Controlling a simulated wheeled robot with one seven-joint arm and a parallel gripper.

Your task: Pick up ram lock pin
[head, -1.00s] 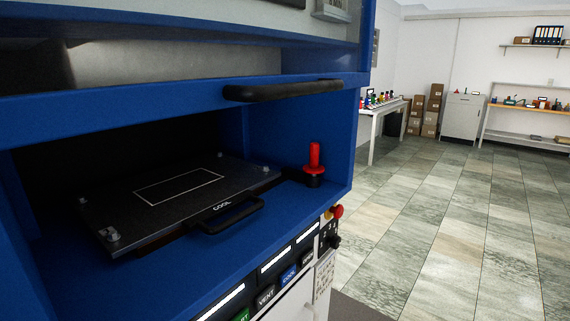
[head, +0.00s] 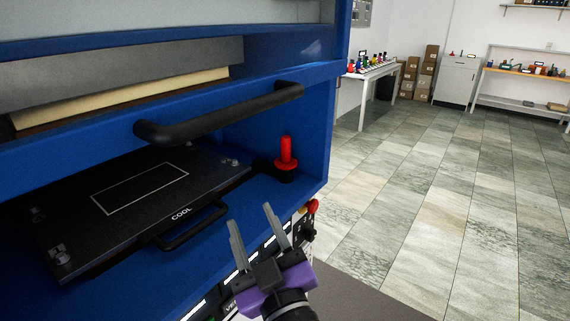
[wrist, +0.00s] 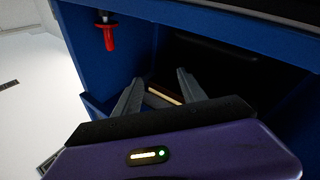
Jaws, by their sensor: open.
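The red ram lock pin (head: 286,155), with a knob-like upright grip and a wide collar, stands in a dark socket at the right end of the blue press's lower bay. It also shows in the wrist view (wrist: 108,36), at the upper left. My gripper (head: 251,215) is open and empty, in front of the press and nearer to me than the pin, below and left of it in the head view. In the wrist view the two fingers (wrist: 160,77) point into the blue bay, with the pin off to their left.
A black plate (head: 190,165) marked COOL, with a loop handle, lies in the bay left of the pin. A thick black bar handle (head: 215,115) juts out above. A red button (head: 312,205) sits on the front panel. Open tiled floor (head: 430,190) lies right.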

